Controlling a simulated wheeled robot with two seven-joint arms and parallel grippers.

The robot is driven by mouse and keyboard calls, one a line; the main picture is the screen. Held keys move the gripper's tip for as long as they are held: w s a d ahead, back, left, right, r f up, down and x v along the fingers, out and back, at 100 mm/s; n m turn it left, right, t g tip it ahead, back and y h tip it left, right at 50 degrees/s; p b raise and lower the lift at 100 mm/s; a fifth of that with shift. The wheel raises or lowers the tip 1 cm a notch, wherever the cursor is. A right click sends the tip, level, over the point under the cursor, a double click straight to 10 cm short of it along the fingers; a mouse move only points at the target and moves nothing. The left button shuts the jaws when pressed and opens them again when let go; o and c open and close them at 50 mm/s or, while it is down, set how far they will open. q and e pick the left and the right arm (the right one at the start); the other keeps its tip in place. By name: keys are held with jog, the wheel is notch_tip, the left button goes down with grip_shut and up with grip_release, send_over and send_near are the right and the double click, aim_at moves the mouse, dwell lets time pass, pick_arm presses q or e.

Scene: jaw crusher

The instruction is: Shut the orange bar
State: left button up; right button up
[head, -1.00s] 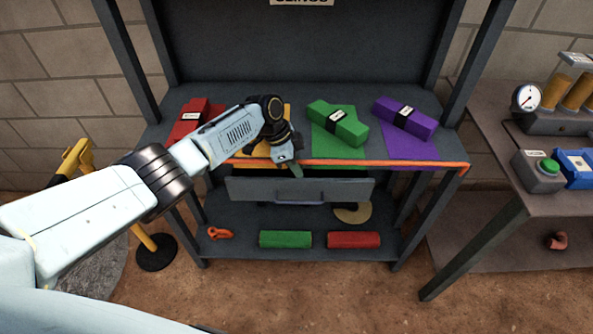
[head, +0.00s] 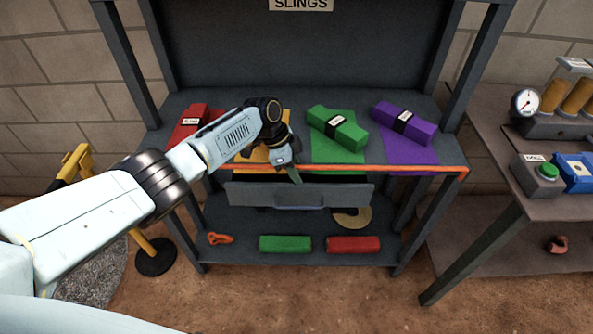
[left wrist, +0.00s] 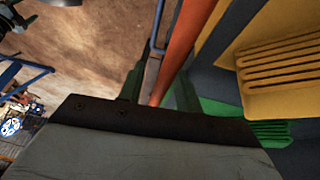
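The orange bar (head: 400,168) runs across the front edge of the dark rack's upper shelf, and its right end meets the right front post. My left gripper (head: 295,176) is at the bar's left-middle part, pointing down in front of the shelf edge. In the left wrist view, its two green fingers (left wrist: 158,88) stand apart, with the orange bar (left wrist: 186,42) running up between them. I cannot tell whether either finger touches the bar. The bar's left part is partly hidden behind my left arm. My right gripper is not in view.
Red (head: 190,121), green (head: 338,128) and purple (head: 404,122) slings lie on the upper shelf. A grey drawer (head: 345,195) sits just below the bar. A bench (head: 497,135) with a gauge and green button stands at right. A yellow post (head: 70,165) stands at left.

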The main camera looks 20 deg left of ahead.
pick_arm(q)
jog(key=p+v, duration=0.2)
jog(key=v, duration=1)
jog(key=shift+r, duration=0.25)
